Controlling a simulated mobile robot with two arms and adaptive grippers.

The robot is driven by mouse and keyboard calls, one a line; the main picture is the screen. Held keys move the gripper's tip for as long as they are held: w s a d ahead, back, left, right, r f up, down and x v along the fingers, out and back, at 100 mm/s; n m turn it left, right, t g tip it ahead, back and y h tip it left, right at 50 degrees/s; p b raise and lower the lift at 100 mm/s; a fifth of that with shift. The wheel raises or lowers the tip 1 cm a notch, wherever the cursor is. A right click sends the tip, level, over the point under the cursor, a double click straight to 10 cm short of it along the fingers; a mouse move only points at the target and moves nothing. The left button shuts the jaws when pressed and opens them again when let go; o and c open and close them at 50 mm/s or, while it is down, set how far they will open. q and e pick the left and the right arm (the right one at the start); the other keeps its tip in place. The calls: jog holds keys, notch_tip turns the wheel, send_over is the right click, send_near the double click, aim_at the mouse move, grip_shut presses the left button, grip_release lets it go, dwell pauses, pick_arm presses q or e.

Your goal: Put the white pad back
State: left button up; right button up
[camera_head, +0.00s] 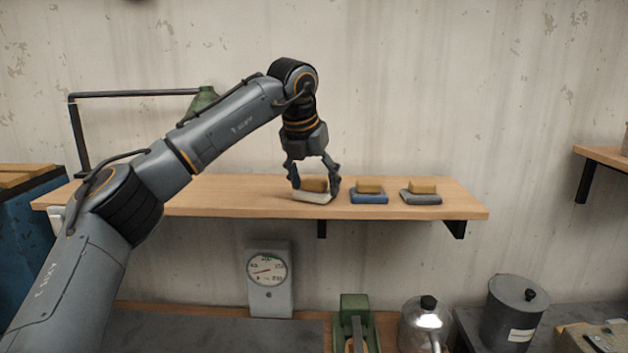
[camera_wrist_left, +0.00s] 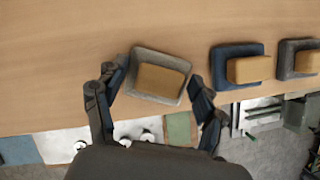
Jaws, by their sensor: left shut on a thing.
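The white pad (camera_head: 313,197) is at the front of the wooden wall shelf (camera_head: 240,192), with a tan block (camera_head: 313,184) on top. My left gripper (camera_head: 316,188) reaches down from above and is shut on the white pad, one finger at each side. In the left wrist view the pad (camera_wrist_left: 149,53) looks pale grey and sits slightly turned between the fingers (camera_wrist_left: 160,82). I cannot tell if it rests on the shelf or is just above it. My right gripper is not in view.
A blue pad (camera_head: 369,198) and a dark grey pad (camera_head: 421,198), each with a tan block, lie to the right on the shelf. A dial gauge (camera_head: 268,280), a metal kettle (camera_head: 425,325) and a grey canister (camera_head: 513,315) stand below. The shelf's left part is clear.

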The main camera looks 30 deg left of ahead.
pick_arm(q)
jog(key=shift+d+f, duration=0.1)
jog(key=o, duration=0.9)
jog(key=shift+o, duration=0.6)
jog(key=shift+r, duration=0.2)
jog(key=shift+s+r, duration=0.1)
jog(key=shift+r, duration=0.15)
jog(key=b+v, duration=0.1)
jog(key=v, duration=1)
jog(key=shift+b, duration=0.4)
jog(key=shift+s, duration=0.15)
